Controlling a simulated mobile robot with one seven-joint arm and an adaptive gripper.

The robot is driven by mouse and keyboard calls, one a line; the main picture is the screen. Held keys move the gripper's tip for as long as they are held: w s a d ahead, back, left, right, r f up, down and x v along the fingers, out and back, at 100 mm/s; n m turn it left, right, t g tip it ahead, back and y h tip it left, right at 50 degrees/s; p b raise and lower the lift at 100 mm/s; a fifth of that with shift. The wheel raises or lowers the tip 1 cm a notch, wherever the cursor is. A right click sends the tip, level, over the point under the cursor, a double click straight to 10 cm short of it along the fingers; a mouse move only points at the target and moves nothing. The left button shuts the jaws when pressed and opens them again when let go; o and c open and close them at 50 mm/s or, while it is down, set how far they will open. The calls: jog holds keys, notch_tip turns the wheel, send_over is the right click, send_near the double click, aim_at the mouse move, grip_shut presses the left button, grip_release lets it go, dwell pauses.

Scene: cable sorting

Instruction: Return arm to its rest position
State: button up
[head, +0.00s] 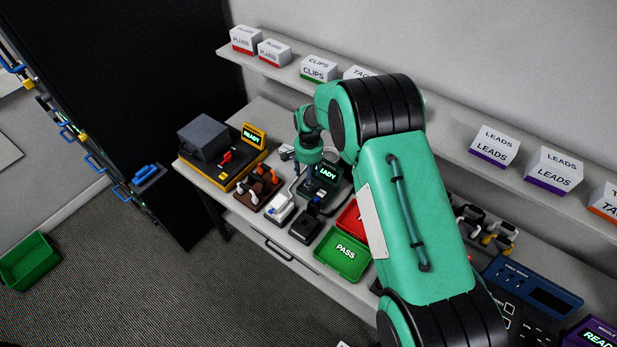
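My green and black arm reaches across the bench (218,196) from the lower right. Its wrist points down over the middle of the bench, near a dark device with a lit screen (327,172). My gripper (303,192) is small and dark there and partly lost among the devices. I cannot tell whether its fingers are open or shut, or whether it holds anything.
A green PASS tray (343,256) and a red tray (352,217) lie beside my arm. A yellow-based READY device (222,155) stands at the left. Labelled boxes line the shelf (450,145) behind. A green bin (28,262) is on the floor, with open floor around it.

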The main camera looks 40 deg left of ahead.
jog(key=shift+r+p, duration=0.65)
jog(key=shift+r, duration=2.2)
